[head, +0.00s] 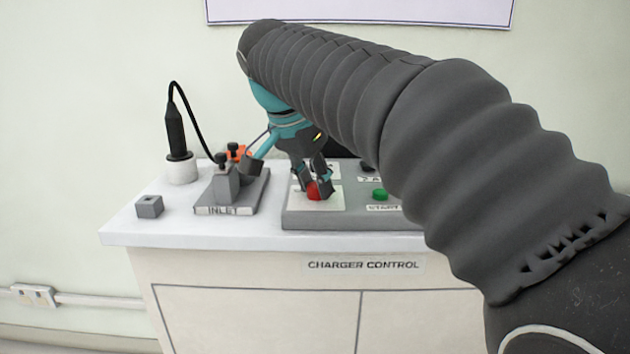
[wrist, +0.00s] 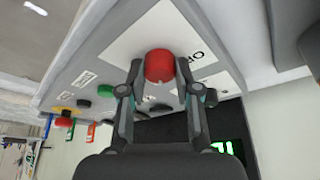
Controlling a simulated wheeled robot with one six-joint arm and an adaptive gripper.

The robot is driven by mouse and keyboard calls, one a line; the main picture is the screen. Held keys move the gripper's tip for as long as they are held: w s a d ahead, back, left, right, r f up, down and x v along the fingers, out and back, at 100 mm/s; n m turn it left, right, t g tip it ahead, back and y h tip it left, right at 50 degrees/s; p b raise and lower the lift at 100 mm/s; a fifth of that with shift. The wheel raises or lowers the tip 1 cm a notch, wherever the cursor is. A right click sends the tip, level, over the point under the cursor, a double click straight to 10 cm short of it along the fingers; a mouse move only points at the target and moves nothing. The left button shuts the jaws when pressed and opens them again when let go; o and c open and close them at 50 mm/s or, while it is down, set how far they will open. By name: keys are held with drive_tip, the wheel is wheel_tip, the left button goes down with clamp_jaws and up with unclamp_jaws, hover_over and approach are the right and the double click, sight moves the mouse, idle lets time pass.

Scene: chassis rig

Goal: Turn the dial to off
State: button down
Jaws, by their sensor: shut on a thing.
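The red dial (head: 318,190) sits on the grey control panel (head: 290,218) on top of the white cabinet. My gripper (head: 316,186) comes down from above with its fingers on either side of the dial. In the wrist view the red dial (wrist: 160,66) shows between the two fingertips of my gripper (wrist: 160,78). The fingers are shut on it. A white label lies under the dial, and its lettering is partly hidden by the dial and fingers. The dial's pointer cannot be made out.
A green START button (head: 380,194) is right of the dial. The grey INLET block (head: 228,186) stands left of the panel. A small grey block (head: 149,206) and a black probe in a white holder (head: 182,168) stand further left. My arm hides the panel's right side.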

drive_tip(key=n+t+y, duration=0.1)
drive_tip(key=n, duration=0.3)
drive_tip(key=shift+d, duration=0.15)
drive_tip(key=n+y, duration=0.2)
drive_tip(key=n, duration=0.2)
drive_tip(key=shift+d+n, duration=0.1)
drive_tip(key=shift+n, duration=0.3)
drive_tip(key=n+y, duration=0.1)
drive_tip(key=n, duration=0.3)
drive_tip(key=shift+y+p, duration=0.3)
drive_tip(key=shift+y, duration=0.1)
drive_tip(key=shift+d+n+g+y, duration=0.1)
drive_tip(key=shift+n+g+y, duration=0.35)
drive_tip(key=shift+n, duration=1.35)
drive_tip(key=c, duration=0.8)
unclamp_jaws()
